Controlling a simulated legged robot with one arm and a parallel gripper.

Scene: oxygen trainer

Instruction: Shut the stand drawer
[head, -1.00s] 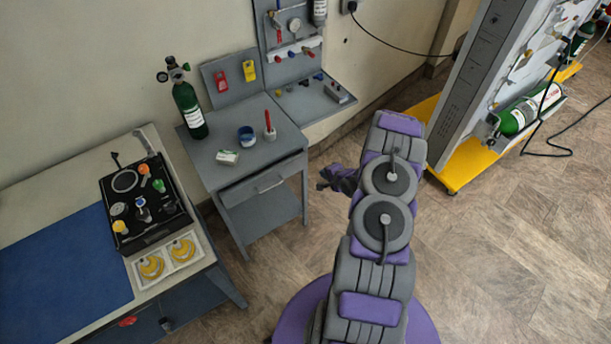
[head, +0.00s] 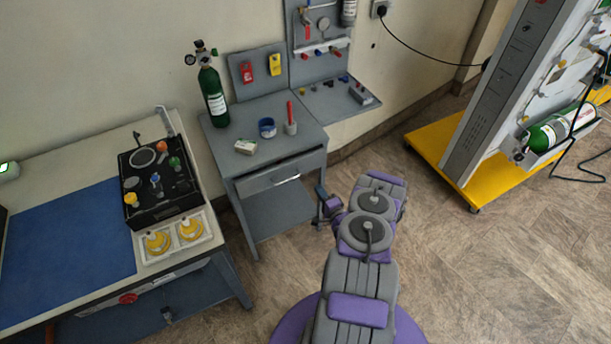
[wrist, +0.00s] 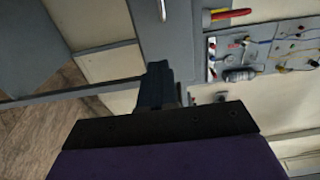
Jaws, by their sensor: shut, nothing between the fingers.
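The grey stand (head: 222,150) is left of centre in the head view, with its drawer (head: 262,182) below the top. A dark gap shows above the drawer front, so it looks slightly open; how far is hard to tell. The drawer handle (head: 287,181) is a light bar. My gripper (head: 322,192) is just right of the stand's front, below drawer height in the picture, and apart from the handle. In the wrist view my gripper (wrist: 158,70) is shut and empty. A grey panel (wrist: 168,42) with a light handle (wrist: 163,10) lies beyond the fingertips.
A green cylinder (head: 213,98), a blue cup (head: 267,128) and a red pen in a holder (head: 290,118) stand on the top. A workbench (head: 190,265) is at left. A yellow-based trolley (head: 440,145) is at right. Floor between stand and trolley is clear.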

